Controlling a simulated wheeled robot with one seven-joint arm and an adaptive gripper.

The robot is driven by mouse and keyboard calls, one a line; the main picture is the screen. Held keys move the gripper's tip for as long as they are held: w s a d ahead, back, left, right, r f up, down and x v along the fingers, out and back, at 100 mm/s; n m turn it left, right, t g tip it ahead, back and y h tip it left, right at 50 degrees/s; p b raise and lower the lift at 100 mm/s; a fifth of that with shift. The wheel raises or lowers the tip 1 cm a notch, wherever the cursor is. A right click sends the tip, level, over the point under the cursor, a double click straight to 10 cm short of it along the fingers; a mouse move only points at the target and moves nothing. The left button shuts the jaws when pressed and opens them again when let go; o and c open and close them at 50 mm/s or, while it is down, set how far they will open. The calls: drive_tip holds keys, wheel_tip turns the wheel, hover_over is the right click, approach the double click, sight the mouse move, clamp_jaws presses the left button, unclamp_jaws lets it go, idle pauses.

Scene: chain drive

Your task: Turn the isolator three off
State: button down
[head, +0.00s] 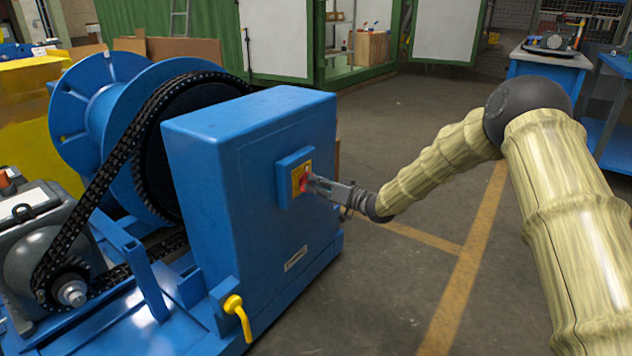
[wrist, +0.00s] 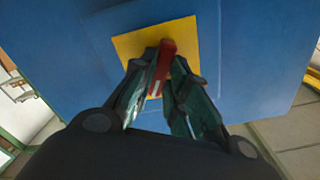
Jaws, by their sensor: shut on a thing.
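The isolator is a red handle on a yellow plate (head: 296,171), set on a small blue box on the side of the blue cabinet (head: 252,190). The red handle (wrist: 166,62) shows in the wrist view in front of its yellow plate (wrist: 125,44), tilted slightly from upright. My gripper (head: 311,184) reaches it from the right. In the wrist view my gripper (wrist: 163,75) has its fingers on either side of the handle and is shut on it. The fingers hide the handle's lower sides and part of the plate.
A yellow lever (head: 238,312) sticks out low on the cabinet's near corner. A black chain (head: 105,150) runs to a large blue drum (head: 92,110) at the left. The floor (head: 400,275) right of the cabinet is clear. A blue workbench (head: 548,68) stands at the back right.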

drive_tip(key=n+p, duration=0.2)
drive_tip(key=n, duration=0.5)
drive_tip(key=shift+s+a+p, duration=0.1)
drive_tip(key=shift+p, duration=0.25)
drive_tip(key=n, duration=0.4)
drive_tip(key=shift+f, duration=0.1)
drive_tip(key=shift+n, duration=2)
drive_tip(key=c, duration=1.4)
unclamp_jaws()
drive_tip(key=shift+s, duration=0.1)
drive_tip(key=v, duration=1.2)
